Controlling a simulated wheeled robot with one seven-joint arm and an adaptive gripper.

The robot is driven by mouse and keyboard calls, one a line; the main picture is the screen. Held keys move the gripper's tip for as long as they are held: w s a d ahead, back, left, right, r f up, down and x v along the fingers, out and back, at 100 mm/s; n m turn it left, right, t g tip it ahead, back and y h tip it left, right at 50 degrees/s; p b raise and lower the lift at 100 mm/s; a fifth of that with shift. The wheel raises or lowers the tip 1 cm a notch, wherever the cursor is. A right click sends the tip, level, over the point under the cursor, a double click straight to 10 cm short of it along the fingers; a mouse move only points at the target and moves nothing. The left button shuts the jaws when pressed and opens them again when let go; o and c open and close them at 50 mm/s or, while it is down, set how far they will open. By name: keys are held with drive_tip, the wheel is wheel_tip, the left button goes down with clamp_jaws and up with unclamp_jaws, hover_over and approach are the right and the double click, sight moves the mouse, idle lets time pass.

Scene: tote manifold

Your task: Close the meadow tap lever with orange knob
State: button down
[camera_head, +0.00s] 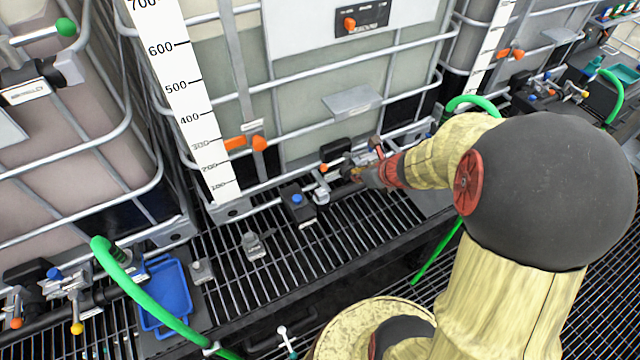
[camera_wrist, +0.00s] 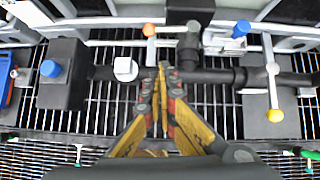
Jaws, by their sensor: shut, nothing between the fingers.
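The orange knob (camera_wrist: 149,28) tips a pale lever (camera_wrist: 151,50) in the wrist view. The lever runs across the line of the dark horizontal pipe (camera_wrist: 215,76), with its knob at the far end, towards the tank. An orange knob (camera_head: 323,168) also shows low at the middle tank's front in the head view. My gripper (camera_wrist: 160,68) is shut and empty, its tips close together beside the lever's near end; whether they touch it I cannot tell. In the head view my gripper (camera_head: 362,174) is at the tap, partly hidden by my arm. No meadow label is readable.
A blue knob (camera_wrist: 241,28) and a yellow-knobbed lever (camera_wrist: 273,85) stand to the right. A black box with a blue button (camera_wrist: 50,68) and a white cap (camera_wrist: 125,69) lie left. A green hose (camera_head: 140,290) and blue tray (camera_head: 168,295) are at left, on grating.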

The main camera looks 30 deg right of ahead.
sight(336, 162)
drive_tip(key=b+x, duration=0.3)
drive_tip(key=x, duration=0.7)
drive_tip(key=shift+f, duration=0.2)
drive_tip(key=w, duration=0.4)
drive_tip(key=shift+f, duration=0.2)
drive_tip(key=shift+a, duration=0.1)
drive_tip(key=shift+w+a+b, duration=0.2)
drive_tip(key=shift+w+b, duration=0.1)
drive_tip(key=shift+w, duration=0.3)
